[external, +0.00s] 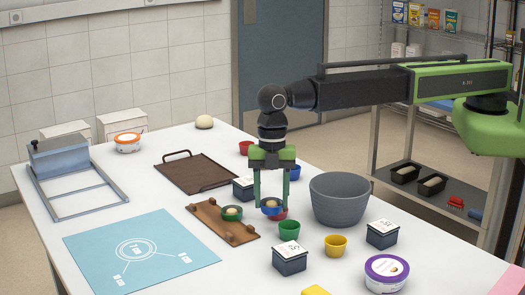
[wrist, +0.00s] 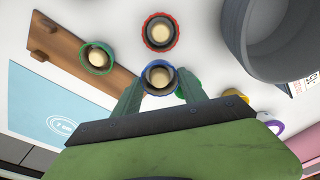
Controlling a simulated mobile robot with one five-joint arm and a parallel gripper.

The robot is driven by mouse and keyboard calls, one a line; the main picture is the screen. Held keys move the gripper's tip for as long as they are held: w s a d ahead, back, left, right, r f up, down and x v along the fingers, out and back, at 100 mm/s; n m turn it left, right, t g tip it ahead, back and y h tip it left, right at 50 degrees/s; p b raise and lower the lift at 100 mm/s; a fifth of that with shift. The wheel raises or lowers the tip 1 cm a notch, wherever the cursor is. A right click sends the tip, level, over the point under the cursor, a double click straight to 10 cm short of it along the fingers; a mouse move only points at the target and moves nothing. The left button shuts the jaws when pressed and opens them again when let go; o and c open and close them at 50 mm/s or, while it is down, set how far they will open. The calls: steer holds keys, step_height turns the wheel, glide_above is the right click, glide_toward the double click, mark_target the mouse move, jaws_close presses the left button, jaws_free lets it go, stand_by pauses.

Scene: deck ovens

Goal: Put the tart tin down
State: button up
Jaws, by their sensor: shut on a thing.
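My gripper (external: 271,202) points down over the table and is shut on a blue tart tin (external: 271,210) with a pale filling. In the wrist view the blue tin (wrist: 160,88) sits between the fingertips (wrist: 160,84). A red tin (external: 280,215) with a pale filling is partly hidden behind the blue one; the wrist view shows it apart, just beyond (wrist: 160,47). A green tin (external: 231,217) with a pale filling sits on a wooden board (external: 211,217) left of my gripper. The gap beneath the blue tin is hard to judge.
A large grey bowl (external: 340,203) stands right of my gripper. Green (external: 289,231) and yellow (external: 335,245) cups and dark boxes (external: 290,263) stand in front. A brown tray (external: 192,175) lies behind left, and a blue mat (external: 100,245) lies front left.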

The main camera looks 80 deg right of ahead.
mark_target(271, 214)
steer(key=shift+a+f, duration=0.25)
steer(key=shift+a, duration=0.2)
step_height(271, 214, down, 4)
steer(key=b, duration=0.4)
steer(key=shift+f, duration=0.15)
steer(key=shift+d+r, duration=0.1)
steer(key=shift+r, duration=0.15)
steer(key=shift+f, duration=0.2)
steer(key=o, duration=1.1)
steer(key=r+p, duration=0.4)
steer(key=d+r+p, duration=0.1)
steer(key=r+p, duration=0.7)
steer(key=shift+d+r, duration=0.15)
steer(key=shift+d, duration=0.05)
